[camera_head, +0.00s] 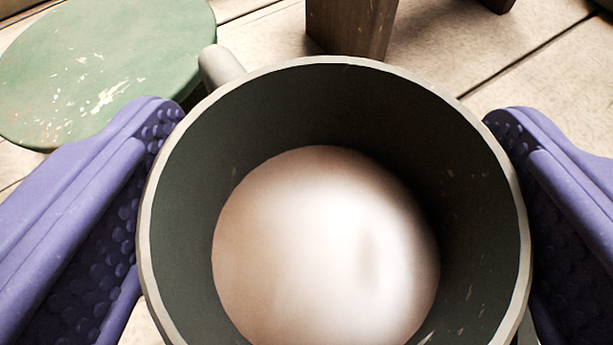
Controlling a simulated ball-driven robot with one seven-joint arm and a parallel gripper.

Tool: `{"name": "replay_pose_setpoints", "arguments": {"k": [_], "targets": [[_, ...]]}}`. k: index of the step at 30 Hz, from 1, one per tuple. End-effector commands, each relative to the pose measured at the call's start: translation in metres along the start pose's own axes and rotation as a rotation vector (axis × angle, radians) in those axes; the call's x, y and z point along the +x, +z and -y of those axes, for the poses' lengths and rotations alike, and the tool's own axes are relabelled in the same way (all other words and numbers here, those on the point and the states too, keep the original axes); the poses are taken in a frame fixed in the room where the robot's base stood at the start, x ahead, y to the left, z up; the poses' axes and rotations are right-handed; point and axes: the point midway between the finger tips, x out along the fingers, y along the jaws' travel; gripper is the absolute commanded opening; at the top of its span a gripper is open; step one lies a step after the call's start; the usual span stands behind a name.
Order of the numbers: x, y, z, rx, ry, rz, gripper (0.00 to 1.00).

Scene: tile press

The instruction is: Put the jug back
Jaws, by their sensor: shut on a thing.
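The jug (465,190) fills the middle of the view, seen from above into its open mouth. It is dark grey-green inside with a pale, worn rim. A pale, shiny, whitish-pink surface shows low inside it; I cannot tell whether this is its contents or its bottom. A light grey stub, perhaps the spout or handle, sticks out at its upper left. My gripper (335,200) has a purple, bumpy finger on each side of the jug and is shut on it. The jug's outer wall and base are hidden.
A worn green round board or disc (110,60) lies at the upper left. A brown wooden block or post (350,25) stands just beyond the jug. Pale planks with dark seams (445,50) show at the upper right, mostly clear, with a dark piece at the top edge.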

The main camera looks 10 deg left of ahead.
Motion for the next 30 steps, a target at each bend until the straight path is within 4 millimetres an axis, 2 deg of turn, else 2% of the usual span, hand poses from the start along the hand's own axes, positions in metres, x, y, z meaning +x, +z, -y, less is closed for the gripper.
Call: {"name": "replay_pose_setpoints", "arguments": {"k": [2,12,13,14,23,26,30], "targets": [[0.005,0.009,0.000,-0.002,-0.001,-0.003,0.06],[0.005,0.010,-0.001,-0.002,0.000,-0.005,0.06],[0.005,0.011,0.000,-0.001,0.000,-0.002,0.94],[0.005,0.011,0.000,-0.001,0.000,-0.002,1.00],[0.003,0.006,0.000,-0.002,-0.001,-0.002,1.00],[-0.012,0.007,-0.001,0.000,0.003,0.000,1.00],[-0.044,0.006,-0.002,0.002,0.004,0.000,1.00]]}}
